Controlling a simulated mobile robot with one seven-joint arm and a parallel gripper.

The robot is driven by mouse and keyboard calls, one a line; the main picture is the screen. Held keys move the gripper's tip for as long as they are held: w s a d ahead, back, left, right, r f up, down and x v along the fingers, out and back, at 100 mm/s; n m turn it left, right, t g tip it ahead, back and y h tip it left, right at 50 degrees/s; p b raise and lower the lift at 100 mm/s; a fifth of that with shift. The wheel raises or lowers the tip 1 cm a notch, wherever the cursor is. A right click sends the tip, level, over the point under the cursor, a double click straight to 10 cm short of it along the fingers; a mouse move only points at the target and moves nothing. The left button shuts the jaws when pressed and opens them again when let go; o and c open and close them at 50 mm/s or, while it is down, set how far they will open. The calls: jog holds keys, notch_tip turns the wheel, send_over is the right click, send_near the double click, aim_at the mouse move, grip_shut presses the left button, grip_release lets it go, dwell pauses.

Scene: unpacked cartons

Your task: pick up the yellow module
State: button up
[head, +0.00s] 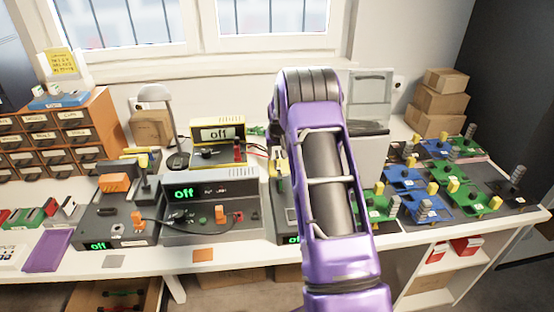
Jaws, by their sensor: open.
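No single thing is plainly the yellow module. A yellow bench meter (217,131) with an "off" display stands at the back middle of the bench, left of my arm. Several small yellow parts stand on circuit boards at the right, one of them on a green board (459,191). A yellow piece (137,152) lies at the left near the lamp. My purple arm reaches up the middle and bends over the bench. My gripper is hidden behind the arm, so its place relative to these things cannot be told.
A grey instrument (184,216) reading "off" stands left of my arm, with a soldering station (98,221) beside it. An orange drawer cabinet (86,115) is at far left. Blue boards (403,179) and stacked cartons (440,101) are at right. The white front edge is mostly clear.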

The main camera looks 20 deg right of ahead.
grip_shut()
dwell(1.3)
